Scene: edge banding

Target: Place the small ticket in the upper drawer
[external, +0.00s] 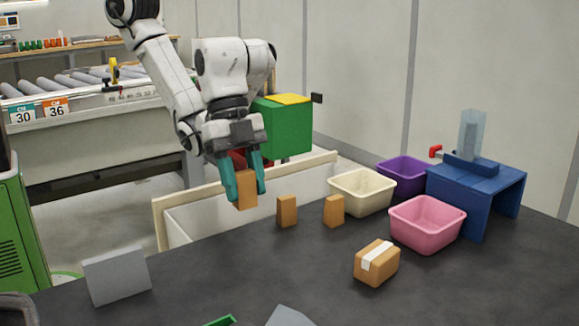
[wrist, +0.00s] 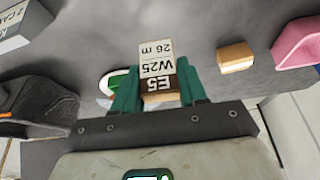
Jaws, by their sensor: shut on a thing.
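My gripper (external: 247,196) has teal fingers shut on an orange-brown block (external: 243,181), held at the table's far edge. In the wrist view, my gripper (wrist: 159,98) has a pale and dark label (wrist: 157,66) between its fingers, printed "E5", "W25" and "26 m", upside down. I cannot tell whether this is the small ticket. Below my gripper in the external view is an open, wood-rimmed, pale-walled compartment (external: 190,217) at the table's far side. It looks like a drawer; whether it is the upper one I cannot tell.
Two tan blocks (external: 287,210) (external: 334,211) stand right of my gripper. Cream (external: 362,193), purple (external: 403,177) and pink (external: 427,224) bins, a taped carton (external: 377,263) and a blue stand (external: 480,195) are farther right. A grey box (external: 117,275) is at left. The middle of the table is clear.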

